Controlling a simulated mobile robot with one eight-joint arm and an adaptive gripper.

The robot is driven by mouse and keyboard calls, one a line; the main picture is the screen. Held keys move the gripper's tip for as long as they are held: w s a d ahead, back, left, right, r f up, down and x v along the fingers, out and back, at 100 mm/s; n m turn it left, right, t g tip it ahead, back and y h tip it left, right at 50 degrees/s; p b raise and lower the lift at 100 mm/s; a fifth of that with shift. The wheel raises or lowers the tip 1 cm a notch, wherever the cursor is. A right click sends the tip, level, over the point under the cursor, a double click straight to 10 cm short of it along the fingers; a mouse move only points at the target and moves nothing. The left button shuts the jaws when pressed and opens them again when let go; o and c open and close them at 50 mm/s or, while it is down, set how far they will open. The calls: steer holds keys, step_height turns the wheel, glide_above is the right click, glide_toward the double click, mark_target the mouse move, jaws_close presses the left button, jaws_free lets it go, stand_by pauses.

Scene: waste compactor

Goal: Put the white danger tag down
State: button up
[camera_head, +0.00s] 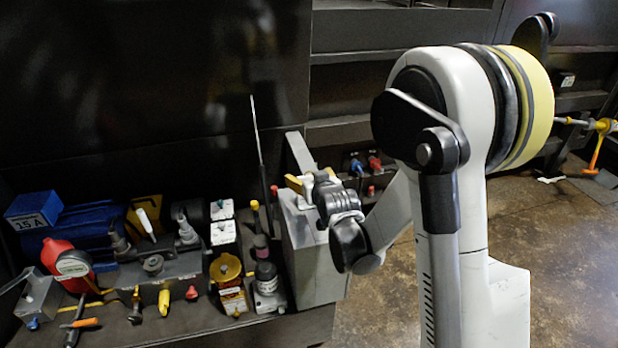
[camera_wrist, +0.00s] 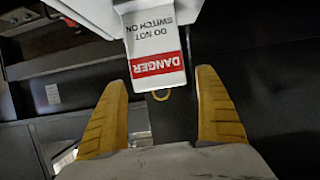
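The white danger tag (camera_wrist: 157,50) shows upside down in the wrist view, with a red DANGER band and black "DO NOT SWITCH ON" lettering. A small yellow ring (camera_wrist: 160,95) shows just below its red end. My gripper (camera_wrist: 163,78) has its two yellow fingers wide apart, with a visible gap between each finger and the tag. The tag's far end meets or overlaps a pale surface; I cannot tell whether it rests on it. In the head view my gripper (camera_head: 296,184) is at the top of a grey metal box (camera_head: 312,262); the tag cannot be made out there.
A thin upright rod (camera_head: 260,150) stands close to my gripper. Open floor (camera_head: 545,270) lies at right.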

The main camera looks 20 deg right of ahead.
steer(key=shift+s+r+p, duration=0.3)
steer(key=shift+r+p, duration=0.05)
steer(key=s+r+g+p, duration=0.1)
steer(key=s+r+g, duration=0.2)
steer(key=s, duration=1.3)
steer(key=s+r+g+p, duration=0.1)
steer(key=s+r+g, duration=0.2)
steer(key=s+r, duration=0.5)
steer(key=s, duration=0.8)
steer(key=shift+s+a+g+p, duration=0.2)
steer(key=shift+s+g+p, duration=0.1)
steer(key=shift+s+p, duration=0.1)
